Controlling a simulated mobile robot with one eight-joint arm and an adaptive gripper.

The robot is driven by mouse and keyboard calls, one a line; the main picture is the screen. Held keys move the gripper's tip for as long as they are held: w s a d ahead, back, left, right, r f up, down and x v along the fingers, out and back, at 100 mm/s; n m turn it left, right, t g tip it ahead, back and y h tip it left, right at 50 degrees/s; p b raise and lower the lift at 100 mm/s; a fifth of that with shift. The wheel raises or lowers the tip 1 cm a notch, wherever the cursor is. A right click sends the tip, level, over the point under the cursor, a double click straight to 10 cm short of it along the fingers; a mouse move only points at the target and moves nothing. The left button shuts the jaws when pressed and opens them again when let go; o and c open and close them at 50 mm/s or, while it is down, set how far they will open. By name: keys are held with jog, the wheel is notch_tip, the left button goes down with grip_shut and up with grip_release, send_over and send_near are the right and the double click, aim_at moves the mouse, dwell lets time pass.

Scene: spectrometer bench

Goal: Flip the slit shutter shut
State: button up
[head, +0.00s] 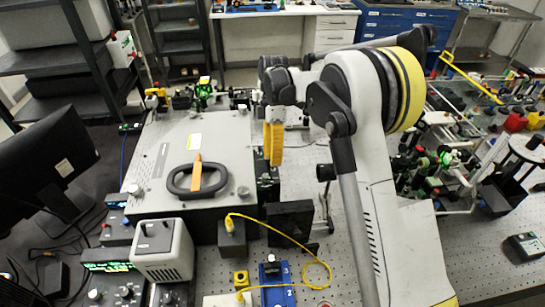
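The large grey instrument box (165,150), apparently the spectrometer, lies on the perforated bench. On its lid are a black oval ring and an orange strip (196,174). I cannot clearly make out a slit shutter or whether it is open or shut; the box's right side is partly hidden. A small dark part (267,185) shows at that side. My gripper (274,145), with yellow ribbed fingers pointing down, hangs above or in front of the box's right edge. The fingers overlap in this view, so their gap does not show. I see nothing held.
A black plate-like block (290,220) stands right of the box's front corner. A yellow fibre cable (328,272) loops from a small black block (232,238) across the bench front. A monitor (45,165) stands left. Crowded optics (430,165) fill the right side.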

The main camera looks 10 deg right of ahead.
jog(key=v, duration=1.2)
